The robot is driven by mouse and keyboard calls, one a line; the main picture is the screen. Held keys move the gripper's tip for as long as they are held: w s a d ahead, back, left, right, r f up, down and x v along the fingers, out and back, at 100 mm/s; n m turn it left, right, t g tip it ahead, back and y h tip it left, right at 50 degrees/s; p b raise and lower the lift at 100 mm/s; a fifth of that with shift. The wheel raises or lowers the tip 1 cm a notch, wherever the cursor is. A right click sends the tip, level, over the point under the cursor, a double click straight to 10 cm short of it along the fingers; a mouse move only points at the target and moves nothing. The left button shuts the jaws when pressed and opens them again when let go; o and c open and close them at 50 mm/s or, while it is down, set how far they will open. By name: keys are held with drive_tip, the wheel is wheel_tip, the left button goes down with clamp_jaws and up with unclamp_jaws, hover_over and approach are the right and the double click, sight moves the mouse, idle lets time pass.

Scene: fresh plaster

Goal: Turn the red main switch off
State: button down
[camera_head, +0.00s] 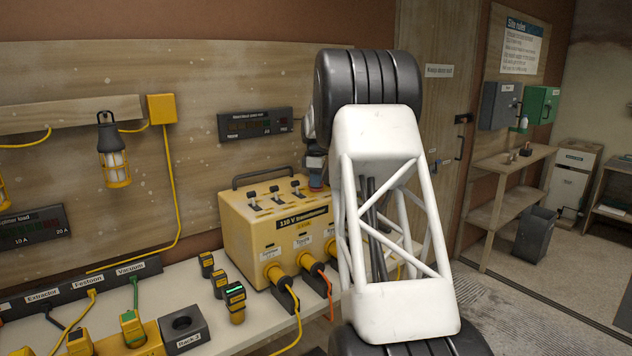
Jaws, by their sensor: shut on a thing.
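The yellow 110 V transformer box (250,235) stands on the bench, with a dark carry handle and several small black toggle switches on its sloped top. My gripper (316,176) points down at the right end of that top, mostly behind my white arm link. A small patch of red, the red main switch (317,187), shows at its fingertips. My gripper is shut on it.
Orange and yellow plugs (274,272) with cables stick out of the box's front. A lantern (114,160) hangs on the wall. A display panel (255,124) is mounted behind the box.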

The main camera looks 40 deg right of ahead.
drive_tip(key=c, duration=1.1)
unclamp_jaws()
drive_tip(key=shift+r, duration=0.1)
drive_tip(key=shift+r, duration=3.85)
